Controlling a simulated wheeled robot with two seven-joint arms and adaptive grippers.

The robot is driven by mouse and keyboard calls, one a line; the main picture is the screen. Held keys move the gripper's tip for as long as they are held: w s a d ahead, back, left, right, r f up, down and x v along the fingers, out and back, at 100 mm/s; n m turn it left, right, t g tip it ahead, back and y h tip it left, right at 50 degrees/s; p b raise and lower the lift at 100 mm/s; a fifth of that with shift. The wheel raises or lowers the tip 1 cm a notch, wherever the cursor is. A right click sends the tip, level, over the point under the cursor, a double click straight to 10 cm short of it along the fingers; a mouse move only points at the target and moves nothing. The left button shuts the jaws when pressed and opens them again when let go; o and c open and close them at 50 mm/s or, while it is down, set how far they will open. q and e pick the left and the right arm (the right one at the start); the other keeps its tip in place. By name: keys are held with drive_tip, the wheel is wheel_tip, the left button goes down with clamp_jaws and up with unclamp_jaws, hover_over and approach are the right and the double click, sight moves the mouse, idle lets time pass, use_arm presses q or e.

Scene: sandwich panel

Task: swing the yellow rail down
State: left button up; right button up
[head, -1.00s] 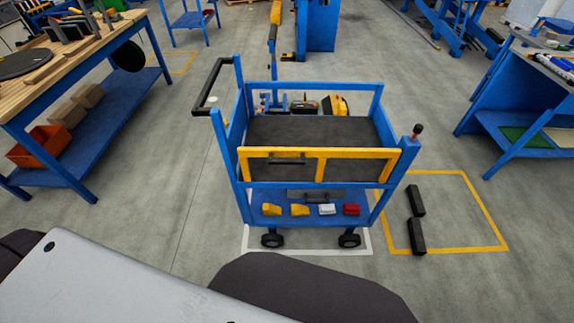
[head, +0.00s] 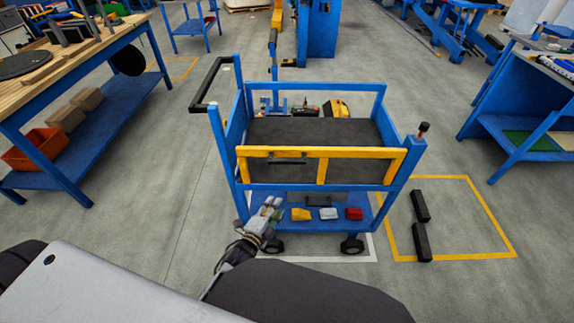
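The yellow rail (head: 352,153) is a rectangular frame along the near side of the blue cart (head: 340,190). It stands upright, its long top bar level above the cart's dark upper deck (head: 310,131). A small dark handle (head: 287,161) sits on its left half. My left gripper (head: 271,204) is low, in front of the cart's lower shelf at its left end, below the rail and apart from it. It is small in view, and whether its fingers are open or shut is unclear. My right gripper is out of view.
The lower shelf carries a yellow block (head: 301,214), a white one (head: 328,214) and a red one (head: 353,213). A black push handle (head: 212,88) juts out left. A workbench (head: 95,62) stands left.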

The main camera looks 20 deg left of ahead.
use_arm(q)
drive_tip(key=m+t, duration=0.2)
approach(286, 163)
drive_tip(key=s, duration=0.3)
drive_tip(key=shift+a+f+b, duration=0.1)
drive_tip(key=shift+b, duration=0.35)
drive_tip(key=shift+w, duration=0.1)
drive_tip(key=shift+w+d, duration=0.25)
drive_tip(key=shift+w, duration=2)
drive_tip(key=shift+w+d, duration=0.25)
drive_tip(key=shift+w, duration=2)
drive_tip(key=shift+w+d, duration=0.25)
drive_tip(key=shift+w, duration=2)
drive_tip(key=shift+c, duration=0.4)
clamp_jaws()
